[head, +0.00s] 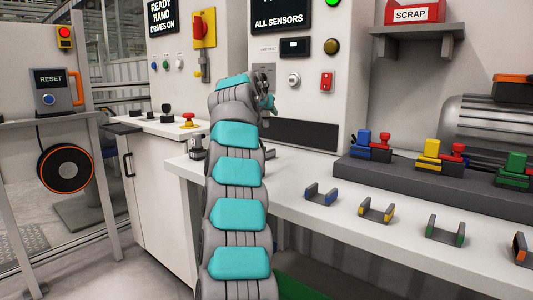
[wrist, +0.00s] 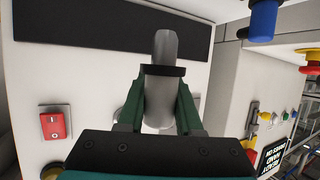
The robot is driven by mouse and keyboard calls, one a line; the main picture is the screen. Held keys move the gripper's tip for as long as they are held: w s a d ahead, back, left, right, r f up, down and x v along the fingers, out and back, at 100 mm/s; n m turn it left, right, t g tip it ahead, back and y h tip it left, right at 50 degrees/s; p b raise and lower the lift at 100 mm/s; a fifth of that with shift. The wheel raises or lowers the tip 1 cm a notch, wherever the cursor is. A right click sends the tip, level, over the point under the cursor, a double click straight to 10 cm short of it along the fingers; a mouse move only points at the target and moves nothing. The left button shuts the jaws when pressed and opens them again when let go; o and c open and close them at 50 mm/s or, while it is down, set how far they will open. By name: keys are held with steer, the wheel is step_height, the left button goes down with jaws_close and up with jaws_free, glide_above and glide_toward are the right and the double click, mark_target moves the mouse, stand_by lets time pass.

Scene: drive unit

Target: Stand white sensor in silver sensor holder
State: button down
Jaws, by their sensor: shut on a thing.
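My gripper (wrist: 160,110) is shut on a pale grey-white cylinder with a dark collar, which I take for the white sensor (wrist: 165,50). The fingers close on its sides, and its far end sticks out beyond them. In the head view my gripper (head: 268,103) is small, at the end of my arm in front of the white panel, and what it holds is hardly visible there. A small metallic grey piece (head: 196,146) stands at the bench's left end, partly beside my arm. I cannot tell whether it is the silver sensor holder; my arm hides part of the bench.
The white bench (head: 400,240) carries U-shaped cradles, including a blue-marked one (head: 321,195) and a yellow-marked one (head: 377,210). A dark rack (head: 440,183) with coloured pieces stands behind them. A red switch (head: 326,82) projects from the panel. A scrap shelf (head: 417,31) hangs at upper right.

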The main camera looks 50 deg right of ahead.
mark_target(268, 121)
steer(key=shift+f+b, duration=1.6)
steer(key=shift+b, duration=0.1)
steer(key=shift+f+b, duration=1.4)
steer(key=shift+f, duration=0.25)
steer(key=shift+f+b, duration=1.65)
steer(key=shift+b, duration=0.2)
steer(key=c, duration=0.5)
jaws_free()
